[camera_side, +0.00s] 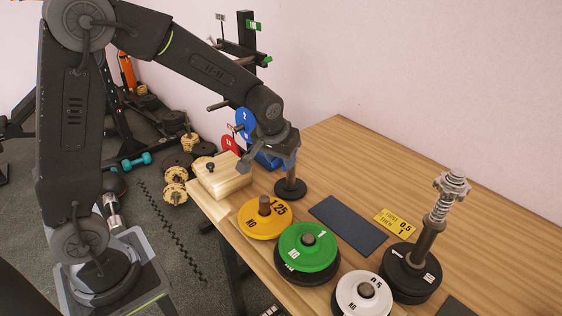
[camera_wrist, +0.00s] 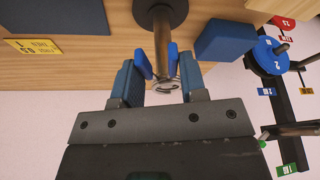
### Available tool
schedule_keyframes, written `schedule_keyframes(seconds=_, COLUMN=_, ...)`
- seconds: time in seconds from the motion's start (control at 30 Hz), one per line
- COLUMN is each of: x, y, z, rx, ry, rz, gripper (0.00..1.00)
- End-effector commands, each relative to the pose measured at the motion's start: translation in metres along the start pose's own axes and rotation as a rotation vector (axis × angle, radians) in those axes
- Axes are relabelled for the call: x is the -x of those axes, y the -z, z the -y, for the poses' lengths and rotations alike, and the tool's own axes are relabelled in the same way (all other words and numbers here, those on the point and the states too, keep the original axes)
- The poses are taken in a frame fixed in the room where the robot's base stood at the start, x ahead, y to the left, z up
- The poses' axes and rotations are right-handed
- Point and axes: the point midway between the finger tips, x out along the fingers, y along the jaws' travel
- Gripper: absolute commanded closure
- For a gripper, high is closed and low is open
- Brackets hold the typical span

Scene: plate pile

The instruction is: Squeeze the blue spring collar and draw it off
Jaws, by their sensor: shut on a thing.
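The coil appears to be around the post's end. My gripper (camera_wrist: 158,72) has its two blue-padded fingers shut on the handles, one from each side. In the side view my gripper (camera_side: 266,162) is at the top of the post with the round black base (camera_side: 290,190), and it hides most of the collar there.
A wooden block (camera_side: 222,178) stands left of the post. Yellow (camera_side: 256,222), green (camera_side: 300,256) and white (camera_side: 350,297) plates sit on posts in front. A dark mat (camera_side: 347,226) and yellow card (camera_side: 394,223) lie to the right. A tall post (camera_side: 430,236) carries a metal collar and black plates.

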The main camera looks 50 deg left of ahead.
Motion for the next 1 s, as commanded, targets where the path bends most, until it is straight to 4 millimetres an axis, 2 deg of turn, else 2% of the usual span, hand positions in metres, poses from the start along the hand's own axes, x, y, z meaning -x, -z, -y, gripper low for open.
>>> schedule_keyframes(seconds=1.0, x=0.043, y=0.015, z=0.0, rx=0.0, ry=-0.001, rz=-0.002, gripper=0.89)
